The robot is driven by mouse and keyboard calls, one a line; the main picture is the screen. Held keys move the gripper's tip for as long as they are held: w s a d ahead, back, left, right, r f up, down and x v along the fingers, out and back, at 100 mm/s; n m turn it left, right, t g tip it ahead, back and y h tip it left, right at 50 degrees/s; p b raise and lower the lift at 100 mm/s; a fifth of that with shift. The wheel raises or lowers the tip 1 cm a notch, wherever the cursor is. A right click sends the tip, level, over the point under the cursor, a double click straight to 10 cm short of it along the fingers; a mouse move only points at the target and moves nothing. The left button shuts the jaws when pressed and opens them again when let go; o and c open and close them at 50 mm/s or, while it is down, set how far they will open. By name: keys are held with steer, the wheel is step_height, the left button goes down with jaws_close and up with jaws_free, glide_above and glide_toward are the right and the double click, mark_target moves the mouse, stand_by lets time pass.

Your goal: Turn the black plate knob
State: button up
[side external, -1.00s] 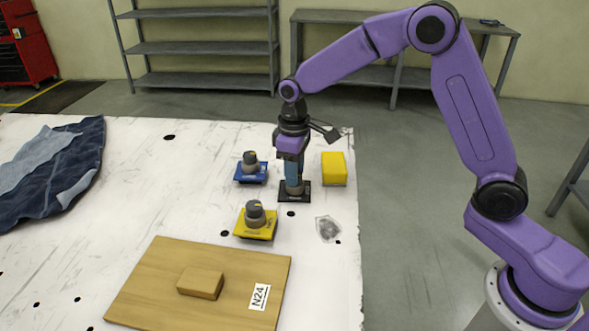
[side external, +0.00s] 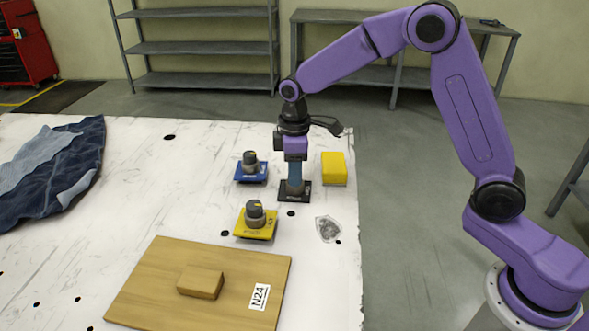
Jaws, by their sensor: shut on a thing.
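The black plate (side external: 285,198) lies flat on the white table, near its right side. Its knob (side external: 295,188) stands on the plate and is mostly hidden by my fingers. My gripper (side external: 295,182) points straight down over the black plate and is shut on the knob. The pointer mark on this knob cannot be seen.
A blue plate with a knob (side external: 250,166) sits just left of my gripper. A yellow plate with a knob (side external: 255,215) is in front. A yellow block (side external: 334,168) stands close on the right. A wooden board (side external: 150,285) and denim cloth (side external: 50,170) lie farther off.

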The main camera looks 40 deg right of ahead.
steer(key=o, duration=1.1)
steer(key=shift+c, duration=0.2)
steer(key=shift+r, duration=0.1)
step_height(320, 180, up, 17)
steer(key=shift+r, duration=0.15)
steer(key=shift+s+a, duration=0.1)
